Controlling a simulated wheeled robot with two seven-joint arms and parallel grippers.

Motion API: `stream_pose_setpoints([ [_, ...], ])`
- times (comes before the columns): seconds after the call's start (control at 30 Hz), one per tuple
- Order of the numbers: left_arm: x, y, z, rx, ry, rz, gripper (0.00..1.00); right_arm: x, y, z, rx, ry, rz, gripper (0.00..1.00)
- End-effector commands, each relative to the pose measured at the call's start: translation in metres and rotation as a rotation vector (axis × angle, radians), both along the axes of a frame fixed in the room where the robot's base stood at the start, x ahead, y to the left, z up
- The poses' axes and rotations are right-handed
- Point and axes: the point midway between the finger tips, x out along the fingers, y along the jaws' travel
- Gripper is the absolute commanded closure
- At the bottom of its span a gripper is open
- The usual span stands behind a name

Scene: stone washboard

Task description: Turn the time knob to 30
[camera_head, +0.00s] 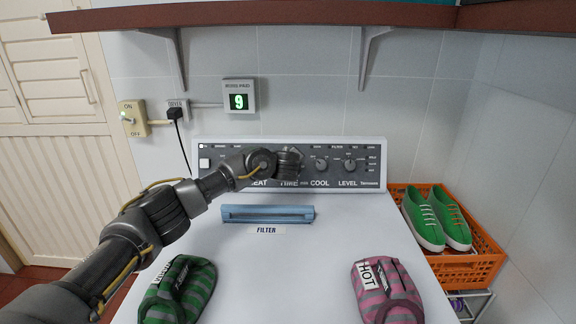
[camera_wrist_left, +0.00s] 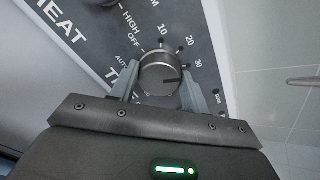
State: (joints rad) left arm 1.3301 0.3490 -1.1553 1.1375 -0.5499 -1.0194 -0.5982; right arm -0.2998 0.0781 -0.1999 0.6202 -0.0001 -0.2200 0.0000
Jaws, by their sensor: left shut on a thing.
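The time knob (camera_wrist_left: 160,74) is a dark round knob with a lighter rim, on the dark panel with marks 10, 20 and 30 around it. I cannot tell exactly which mark it points to. My left gripper (camera_wrist_left: 160,86) is shut on the knob, with one finger on each side of it. In the head view my left gripper (camera_head: 290,162) reaches the control panel (camera_head: 240,150) above the word TIME and hides the knob. A wall display (camera_head: 239,101) shows a green 9. My right gripper is not in view.
The COOL knob (camera_head: 321,165) and LEVEL knob (camera_head: 350,166) are to the right. An orange crate (camera_head: 474,269) holds green shoes. A shelf (camera_head: 300,14) overhangs above.

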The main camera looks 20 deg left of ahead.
Motion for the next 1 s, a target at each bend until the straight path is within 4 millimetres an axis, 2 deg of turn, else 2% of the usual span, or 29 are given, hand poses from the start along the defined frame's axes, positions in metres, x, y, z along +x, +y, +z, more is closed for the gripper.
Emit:
stream_pose_setpoints([
  [0.17, 0.0, 0.0, -0.002, 0.001, 0.003, -0.001, 0.76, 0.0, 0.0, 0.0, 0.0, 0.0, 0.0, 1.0],
  [0.2, 0.0, 0.0, -0.002, 0.001, 0.003, -0.001, 0.52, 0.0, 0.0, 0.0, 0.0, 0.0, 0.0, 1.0],
  [0.37, 0.0, 0.0, -0.001, 0.001, 0.002, -0.001, 0.32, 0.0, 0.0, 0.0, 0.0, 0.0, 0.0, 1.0],
  [0.77, -0.006, -0.002, 0.002, -0.003, 0.001, -0.001, 0.32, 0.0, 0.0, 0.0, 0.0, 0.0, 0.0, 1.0],
  [0.87, -0.018, -0.005, 0.008, -0.004, 0.002, -0.004, 0.32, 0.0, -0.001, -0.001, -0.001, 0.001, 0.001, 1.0],
  [1.0, -0.043, -0.011, 0.021, -0.005, 0.002, -0.005, 0.32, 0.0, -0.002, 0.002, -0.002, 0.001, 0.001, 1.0],
])
